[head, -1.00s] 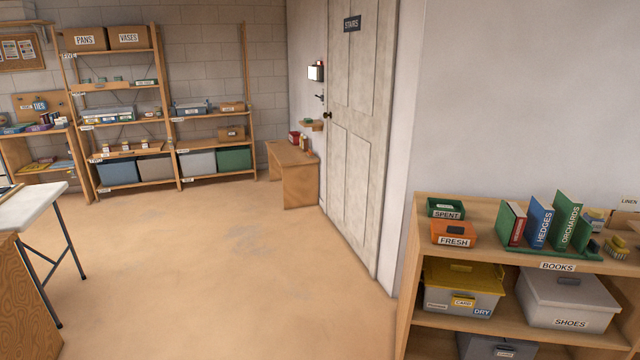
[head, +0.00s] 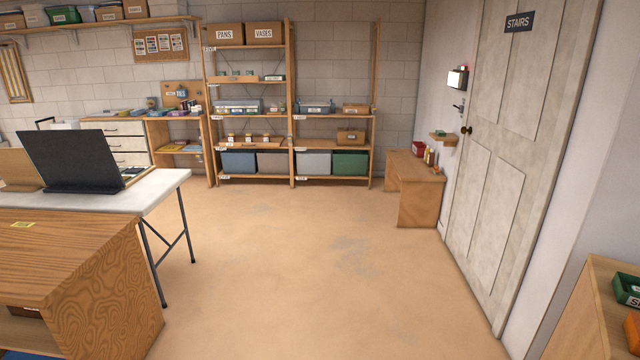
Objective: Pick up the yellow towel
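I cannot make out the yellow towel for certain in the head view. Small flat yellow items (head: 178,149) lie on the lower shelf of the wooden unit at the back left, too small to identify. A small yellow-green rectangle (head: 23,224) lies on the wooden cabinet at the near left; I cannot tell what it is. Neither of my grippers is in view.
A wooden cabinet (head: 90,260) and a white folding table (head: 158,188) with a dark laptop-like panel (head: 70,160) stand at left. Shelving (head: 291,120) lines the back wall. A low bench (head: 418,195) stands beside the door (head: 520,150). The middle floor is clear.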

